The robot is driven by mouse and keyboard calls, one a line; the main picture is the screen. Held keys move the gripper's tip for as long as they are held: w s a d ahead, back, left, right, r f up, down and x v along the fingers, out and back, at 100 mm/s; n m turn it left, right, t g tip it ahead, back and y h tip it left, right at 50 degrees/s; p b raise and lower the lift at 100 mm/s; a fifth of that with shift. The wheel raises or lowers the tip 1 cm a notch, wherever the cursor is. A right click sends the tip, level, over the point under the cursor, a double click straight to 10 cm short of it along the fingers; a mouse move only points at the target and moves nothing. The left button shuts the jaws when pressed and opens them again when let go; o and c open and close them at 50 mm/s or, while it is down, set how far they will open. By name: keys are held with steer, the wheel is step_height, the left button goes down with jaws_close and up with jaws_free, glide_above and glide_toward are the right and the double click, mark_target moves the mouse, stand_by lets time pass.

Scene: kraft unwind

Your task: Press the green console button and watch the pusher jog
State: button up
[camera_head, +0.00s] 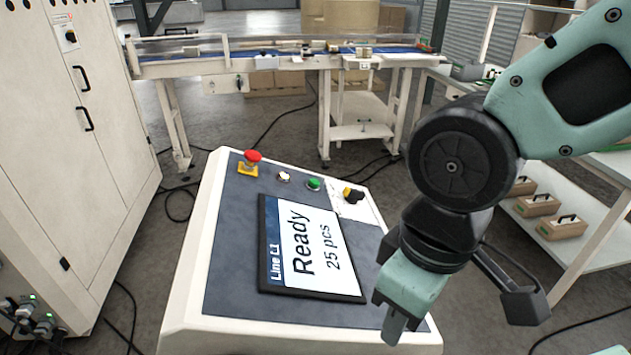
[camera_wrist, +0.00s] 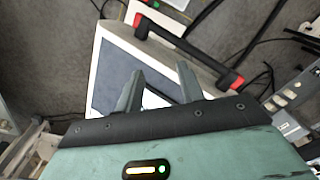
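The green button (camera_head: 314,183) is on the sloped top of the console (camera_head: 225,250), near its far edge. My gripper (camera_head: 394,326) points down over the console's near right part, apart from the green button. In the wrist view its two fingers (camera_wrist: 160,85) are spread with nothing seen between them, over the console's dark panel. The green button cannot be made out in the wrist view. I cannot tell which part on the conveyor (camera_head: 290,62) is the pusher.
A red emergency stop (camera_head: 252,156) on a yellow base sits at the console's far left. The screen (camera_head: 312,250) reads "Line L1 Ready 25 pcs". A tall cabinet (camera_head: 75,130) stands left. A shelf (camera_head: 590,240) with boxes stands right. Cables lie on the floor.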

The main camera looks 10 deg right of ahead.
jaws_close()
stand_by(1.6)
